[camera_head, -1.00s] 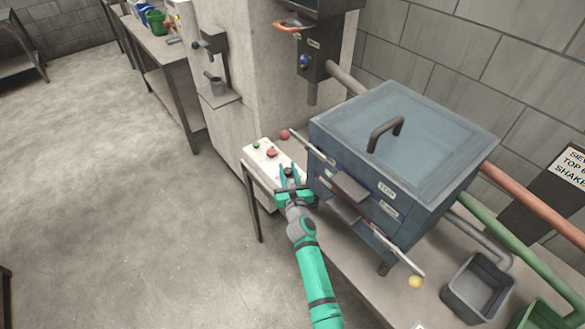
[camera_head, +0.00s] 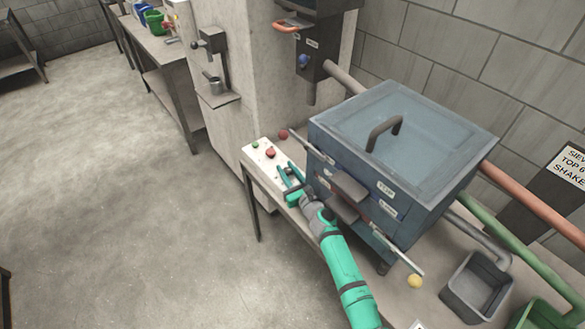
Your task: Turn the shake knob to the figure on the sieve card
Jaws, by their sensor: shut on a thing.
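My green gripper (camera_head: 290,178) is over the near end of the pale control panel (camera_head: 262,163), left of the blue sieve box. Its jaws are shut on the shake knob, which the fingers and wrist mostly hide. I cannot read the knob's figure or pointer from here. The sieve card (camera_head: 572,165) is on a dark board at the right edge. It is cut off by the frame; "SIEV", "TOP 6" and "SHAKE" show, but the shake figure is out of view.
A green button (camera_head: 255,144) and a red button (camera_head: 270,153) sit on the panel beyond my gripper. The blue sieve box (camera_head: 400,150) stands close on the right, with a rod ending in a red ball (camera_head: 283,134). A grey bin (camera_head: 478,285) stands at the lower right.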

